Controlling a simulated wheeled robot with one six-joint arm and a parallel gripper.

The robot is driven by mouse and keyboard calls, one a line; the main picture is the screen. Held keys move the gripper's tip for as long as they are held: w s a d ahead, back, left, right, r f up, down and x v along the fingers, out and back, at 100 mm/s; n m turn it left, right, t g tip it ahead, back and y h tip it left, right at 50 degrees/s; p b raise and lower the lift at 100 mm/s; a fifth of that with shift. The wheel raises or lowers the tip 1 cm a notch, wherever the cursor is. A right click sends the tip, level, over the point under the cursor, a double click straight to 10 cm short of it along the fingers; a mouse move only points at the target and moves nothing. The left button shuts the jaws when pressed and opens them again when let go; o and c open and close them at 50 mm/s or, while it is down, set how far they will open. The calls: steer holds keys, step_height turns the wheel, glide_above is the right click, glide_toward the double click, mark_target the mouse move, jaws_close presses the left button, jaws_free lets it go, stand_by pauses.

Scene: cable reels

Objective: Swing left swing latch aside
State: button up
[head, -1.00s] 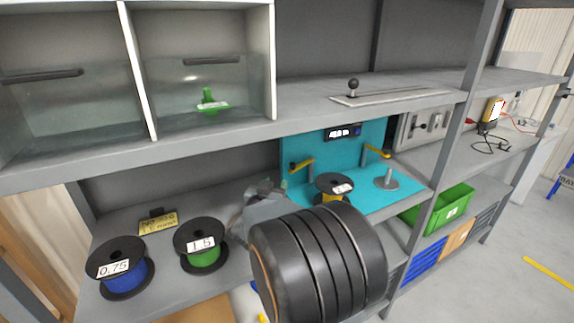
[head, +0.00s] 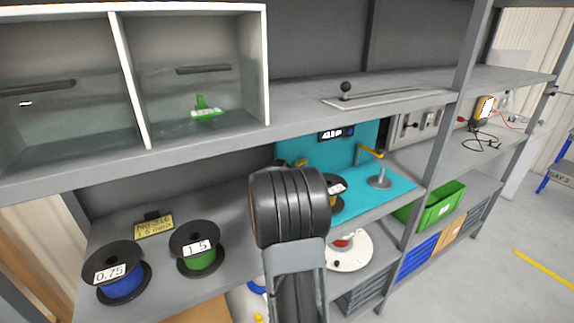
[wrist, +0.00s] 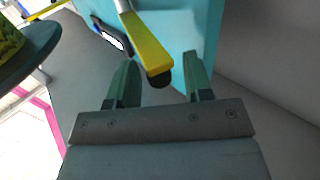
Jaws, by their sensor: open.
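The left swing latch is a yellow bar (wrist: 147,42) with a black end. In the wrist view its black end lies between the two green fingers of my gripper (wrist: 161,62), which is open. I cannot tell whether either finger touches it. In the head view only a bit of the left latch (head: 301,163) shows beside my dark arm, which hides my gripper. The right swing latch (head: 370,153), also yellow, stands on the turquoise panel to the right.
A black reel with yellow cable (head: 337,188) is partly hidden by my arm; a reel flange (wrist: 38,48) is close at left in the wrist view. A small display (head: 336,133) sits above. The shelf edge (head: 300,112) runs overhead. Reels marked 0.75 (head: 118,271) and 1.5 (head: 198,246) stand left.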

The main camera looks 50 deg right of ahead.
steer(key=shift+d, duration=0.1)
jaws_close()
stand_by(0.5)
steer(key=shift+w, duration=0.1)
